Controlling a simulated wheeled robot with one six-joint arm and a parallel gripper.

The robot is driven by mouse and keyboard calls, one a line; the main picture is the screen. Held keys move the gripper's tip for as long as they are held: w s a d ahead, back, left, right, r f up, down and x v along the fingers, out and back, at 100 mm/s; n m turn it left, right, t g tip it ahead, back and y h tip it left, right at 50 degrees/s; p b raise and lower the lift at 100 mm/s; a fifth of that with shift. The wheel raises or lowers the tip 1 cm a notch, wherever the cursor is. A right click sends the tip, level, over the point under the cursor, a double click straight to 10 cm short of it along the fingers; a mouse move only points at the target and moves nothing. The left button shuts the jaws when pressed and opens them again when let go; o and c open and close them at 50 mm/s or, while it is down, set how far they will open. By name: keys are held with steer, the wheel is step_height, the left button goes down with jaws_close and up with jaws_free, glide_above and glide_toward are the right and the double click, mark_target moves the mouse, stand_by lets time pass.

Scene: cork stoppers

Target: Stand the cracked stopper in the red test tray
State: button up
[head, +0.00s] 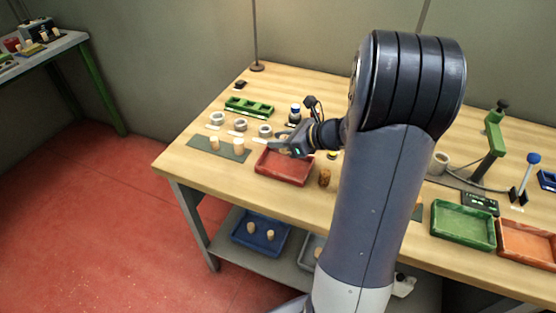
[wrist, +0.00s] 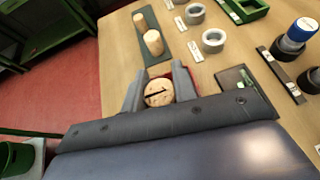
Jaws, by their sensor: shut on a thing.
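The stopper with a dark crack line across its pale top (wrist: 158,93) is between the two fingers of my gripper (wrist: 160,90), which is shut on it. In the head view my gripper (head: 287,147) is over the back part of the red tray (head: 290,179), near its rim. The tray looks empty where I can see it. A little red shows behind the held stopper in the wrist view. The underside of the stopper is hidden, so I cannot tell whether it touches the tray floor.
Two pale stoppers (head: 238,145) stand on a dark mat (head: 203,149) left of the red tray. Several grey rings (head: 240,125) and a green rack (head: 249,107) are behind. A brown stopper (head: 324,178) stands right of the tray. Green (head: 463,242) and orange (head: 527,258) trays lie far right.

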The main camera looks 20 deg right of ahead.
mark_target(280, 165)
steer(key=shift+f, duration=3.15)
steer(key=shift+f+b, duration=0.15)
steer(key=shift+b, duration=0.25)
steer(key=shift+f, duration=0.15)
steer(key=o, duration=0.9)
steer(key=shift+r, duration=0.35)
steer(key=shift+s+d+r, duration=0.15)
steer(key=shift+s+d, duration=0.05)
steer(key=v, duration=1.1)
steer(key=shift+s, duration=0.25)
